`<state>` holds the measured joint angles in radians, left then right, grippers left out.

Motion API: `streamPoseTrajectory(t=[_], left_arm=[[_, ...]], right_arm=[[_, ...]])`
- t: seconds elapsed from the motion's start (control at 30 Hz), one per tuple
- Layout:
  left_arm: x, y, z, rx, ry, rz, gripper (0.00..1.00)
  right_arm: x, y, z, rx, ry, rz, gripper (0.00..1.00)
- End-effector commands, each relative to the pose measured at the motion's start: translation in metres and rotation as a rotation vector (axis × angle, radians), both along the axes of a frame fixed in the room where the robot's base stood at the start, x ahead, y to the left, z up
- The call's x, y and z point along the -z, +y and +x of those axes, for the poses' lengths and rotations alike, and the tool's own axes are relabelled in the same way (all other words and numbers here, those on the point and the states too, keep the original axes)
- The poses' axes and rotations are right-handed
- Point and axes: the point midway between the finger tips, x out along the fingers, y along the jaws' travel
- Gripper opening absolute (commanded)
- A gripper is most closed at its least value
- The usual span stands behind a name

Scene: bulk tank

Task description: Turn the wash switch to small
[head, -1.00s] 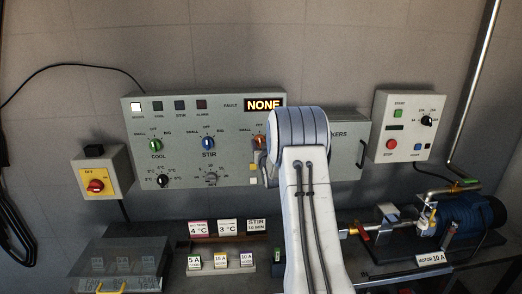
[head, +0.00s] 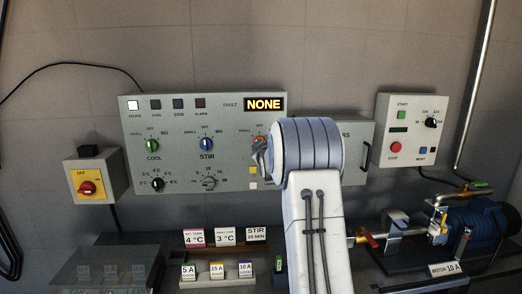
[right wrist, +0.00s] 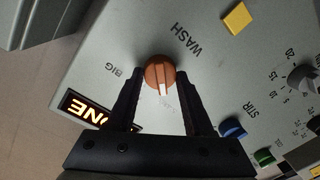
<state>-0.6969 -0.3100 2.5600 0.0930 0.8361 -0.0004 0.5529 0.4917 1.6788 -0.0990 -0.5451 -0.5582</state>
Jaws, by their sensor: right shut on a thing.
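The wash switch is an orange knob with a white pointer mark, on the grey control panel (head: 228,105). In the right wrist view the knob (right wrist: 158,72) sits between the two black fingers of my right gripper (right wrist: 160,80), which is shut on it. Its white mark points down in that view, toward faint lettering; BIG is to the left and WASH to the upper right. In the head view a bit of the orange knob (head: 259,139) shows beside my right arm, with SMALL at its upper left. My left gripper is not in view.
The green cool knob (head: 152,145) and blue stir knob (head: 206,145) are left of the wash switch. The fault display (head: 264,104) reads NONE.

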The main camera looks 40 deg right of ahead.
Motion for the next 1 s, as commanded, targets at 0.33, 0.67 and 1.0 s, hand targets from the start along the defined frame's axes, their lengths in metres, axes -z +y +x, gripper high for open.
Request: streamPoseTrajectory(t=[0.33, 0.67, 1.0], left_arm=[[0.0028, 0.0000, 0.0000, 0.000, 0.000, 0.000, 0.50], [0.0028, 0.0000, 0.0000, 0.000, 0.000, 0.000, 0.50], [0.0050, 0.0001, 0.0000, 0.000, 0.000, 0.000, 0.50]], right_arm=[[-0.0004, 0.0013, 0.0005, -0.002, 0.014, -0.022, 0.00], [-0.0002, 0.0012, 0.0004, -0.002, 0.013, -0.021, 0.82], [0.0004, 0.0027, -0.0037, -0.001, 0.013, -0.019, 0.82]])
